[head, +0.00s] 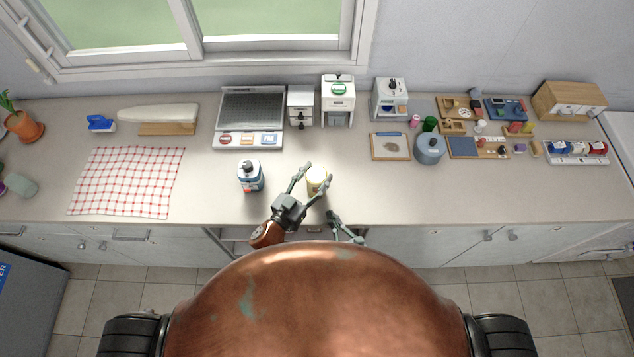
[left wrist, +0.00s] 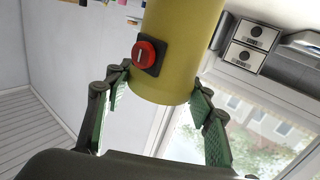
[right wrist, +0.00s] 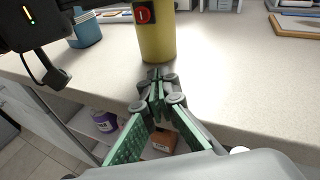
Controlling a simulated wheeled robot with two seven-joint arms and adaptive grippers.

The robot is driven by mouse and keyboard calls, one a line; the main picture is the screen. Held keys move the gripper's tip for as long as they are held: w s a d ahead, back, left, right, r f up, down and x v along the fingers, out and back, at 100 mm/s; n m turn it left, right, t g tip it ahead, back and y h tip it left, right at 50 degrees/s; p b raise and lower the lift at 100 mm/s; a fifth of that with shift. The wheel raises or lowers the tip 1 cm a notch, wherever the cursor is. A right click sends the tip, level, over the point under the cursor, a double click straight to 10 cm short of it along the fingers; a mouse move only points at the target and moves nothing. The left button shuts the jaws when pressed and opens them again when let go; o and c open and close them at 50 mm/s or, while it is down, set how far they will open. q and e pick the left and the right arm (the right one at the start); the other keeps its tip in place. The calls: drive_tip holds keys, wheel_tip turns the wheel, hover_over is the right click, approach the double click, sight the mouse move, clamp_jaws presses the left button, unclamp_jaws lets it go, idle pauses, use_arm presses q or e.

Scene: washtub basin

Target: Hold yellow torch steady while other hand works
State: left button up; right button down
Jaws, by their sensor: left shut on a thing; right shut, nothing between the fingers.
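The yellow torch (head: 317,181) is upright at the front of the counter in the head view. In the left wrist view the torch (left wrist: 180,45) is a yellow cylinder with a red button (left wrist: 145,53) on a dark plate. My left gripper (head: 313,178) is shut on the torch, with a green-padded finger on each side. In the right wrist view the torch (right wrist: 155,38) shows its red button (right wrist: 142,14) facing my right gripper (right wrist: 156,78). My right gripper is shut and empty, low near the counter's front edge, just short of the torch.
A blue and white bottle (head: 250,177) stands left of my left gripper. A checked cloth (head: 128,182) lies farther left. Several boxes and a grey pot (head: 430,150) stand at the back and right. The front right counter is clear. Open shelving shows below the edge.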

drive_tip(key=shift+s+a+r+m+g+y, duration=0.3)
drive_tip(key=shift+s+a+m+g+y, duration=0.2)
drive_tip(key=shift+s+y, duration=0.1)
drive_tip(key=shift+s+a+r+m+g+y, duration=0.3)
drive_tip(key=shift+s+a+m+g+y, duration=0.1)
drive_tip(key=shift+s+m+g+y, duration=0.15)
wheel_tip(320, 180, up, 4)
drive_tip(key=s+a+m+g+y, duration=0.1)
drive_tip(key=s+m+y, duration=0.1)
drive_tip(key=s+y, duration=0.15)
drive_tip(key=shift+w+a+r, duration=0.1)
drive_tip(key=shift+w+a, duration=0.1)
drive_tip(key=shift+w, duration=1.35)
drive_tip(key=shift+w+a+f, duration=0.1)
drive_tip(key=shift+w+a, duration=0.05)
drive_tip(key=shift+w, duration=1.35)
drive_tip(key=shift+w+a+r, duration=0.1)
drive_tip(key=shift+w+a, duration=0.1)
drive_tip(key=shift+w, duration=1.35)
drive_tip(key=shift+w, duration=0.1)
drive_tip(key=shift+w, duration=0.5)
drive_tip(key=shift+s, duration=0.65)
